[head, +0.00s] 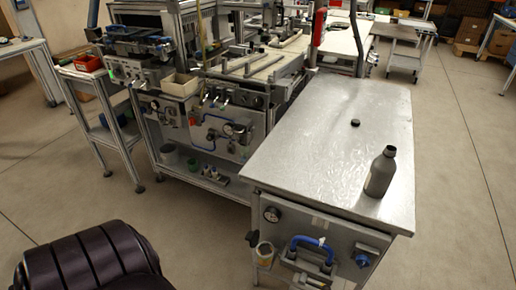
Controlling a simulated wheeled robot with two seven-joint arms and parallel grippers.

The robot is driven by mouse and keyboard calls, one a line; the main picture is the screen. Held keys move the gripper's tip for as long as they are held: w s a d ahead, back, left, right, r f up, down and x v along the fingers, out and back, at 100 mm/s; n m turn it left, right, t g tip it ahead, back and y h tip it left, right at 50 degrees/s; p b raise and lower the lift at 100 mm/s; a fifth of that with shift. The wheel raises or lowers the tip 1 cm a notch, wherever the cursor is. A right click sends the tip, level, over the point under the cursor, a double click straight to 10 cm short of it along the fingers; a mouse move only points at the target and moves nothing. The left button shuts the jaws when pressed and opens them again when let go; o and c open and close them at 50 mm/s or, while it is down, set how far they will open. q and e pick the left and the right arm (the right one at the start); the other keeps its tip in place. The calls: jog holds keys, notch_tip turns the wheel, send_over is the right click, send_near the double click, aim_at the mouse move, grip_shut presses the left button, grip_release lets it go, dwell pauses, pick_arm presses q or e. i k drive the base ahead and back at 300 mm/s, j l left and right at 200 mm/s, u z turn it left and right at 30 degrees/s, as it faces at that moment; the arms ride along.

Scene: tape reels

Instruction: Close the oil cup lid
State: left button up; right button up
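A small oil cup (264,254) is mounted on the front left of the metal bench, below the round gauge. It looks pale or see-through with some yellowish content. A dark lid (252,238) stands up at its upper left, tilted away from the cup's mouth, so the cup looks open. Its hinge is too small to make out. Neither of my grippers is in view.
A grey bottle (380,173) stands uncapped on the metal bench top (310,150), with a black cap (356,122) lying behind it. A blue handle (311,246) and a gauge (272,214) are on the bench front.

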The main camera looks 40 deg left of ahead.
aim_at(253, 237)
jog(key=k+j, duration=0.1)
jog(key=j, duration=0.3)
jog(key=k+j+z, duration=0.1)
jog(key=j, duration=0.35)
jog(key=k+j+z, duration=0.1)
jog(key=j, duration=0.3)
jog(key=k+j, duration=0.1)
jog(key=j, duration=0.3)
jog(key=k+j+z, duration=0.1)
jog(key=j, duration=0.3)
jog(key=k+j, duration=0.2)
jog(key=j, duration=0.15)
jog(key=i+l+u, duration=0.15)
jog(key=l, duration=0.1)
